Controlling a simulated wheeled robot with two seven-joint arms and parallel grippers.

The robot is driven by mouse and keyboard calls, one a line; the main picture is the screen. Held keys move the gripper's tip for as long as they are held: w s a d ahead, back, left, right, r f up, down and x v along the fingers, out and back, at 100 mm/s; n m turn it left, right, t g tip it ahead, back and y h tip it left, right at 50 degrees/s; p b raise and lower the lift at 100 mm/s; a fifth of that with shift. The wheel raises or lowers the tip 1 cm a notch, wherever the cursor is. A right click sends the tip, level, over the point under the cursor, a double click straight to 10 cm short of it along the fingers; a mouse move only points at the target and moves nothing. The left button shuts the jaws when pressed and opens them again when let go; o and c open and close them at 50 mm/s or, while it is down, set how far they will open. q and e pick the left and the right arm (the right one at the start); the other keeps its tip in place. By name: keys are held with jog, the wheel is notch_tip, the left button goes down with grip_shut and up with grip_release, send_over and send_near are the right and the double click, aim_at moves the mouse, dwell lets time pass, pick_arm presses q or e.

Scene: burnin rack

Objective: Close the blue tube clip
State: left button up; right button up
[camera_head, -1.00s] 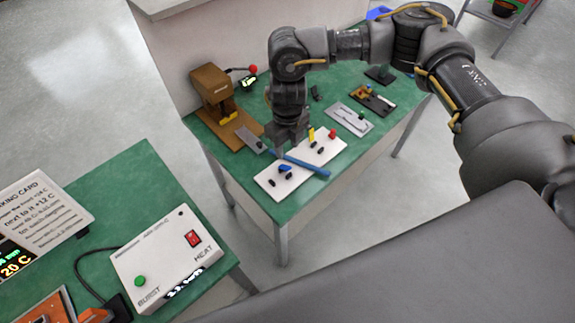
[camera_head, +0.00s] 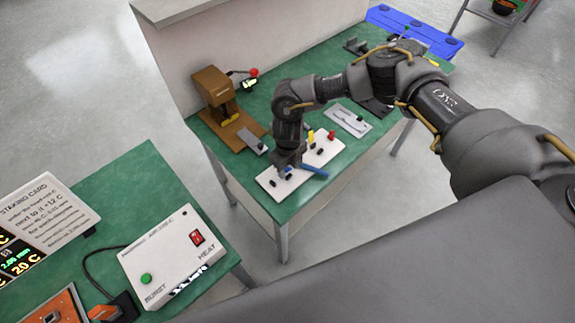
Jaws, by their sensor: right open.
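A white board (camera_head: 329,150) lies on the far green table and carries several small clips. A blue tube (camera_head: 316,171) crosses the board and sticks out over its front right side. My right gripper (camera_head: 286,167) points down over the left half of the board, where the small blue clip stood visible earlier. The gripper now covers most of that spot, so I cannot tell the clip's state or whether the fingers touch it. The right gripper is open. My left gripper is not in view.
A yellow part (camera_head: 311,138) and a red part (camera_head: 331,136) stand on the board near the gripper. A brown press (camera_head: 216,95) stands behind to the left. A grey plate (camera_head: 348,120) lies to the right. A white heat box (camera_head: 172,255) sits on the near table.

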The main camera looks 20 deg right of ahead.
jog(key=shift+f, duration=0.1)
grip_shut()
jog(key=shift+s+d+f+t+b, duration=0.15)
jog(key=shift+s+f+t+b, duration=0.15)
jog(key=shift+t, duration=0.2)
jog(key=shift+s+f+t+y+b, duration=0.15)
jog(key=shift+f+t+y+b, duration=0.2)
jog(key=shift+t+y+b, duration=0.25)
jog(key=shift+d, duration=0.1)
jog(key=shift+r, duration=0.15)
grip_release()
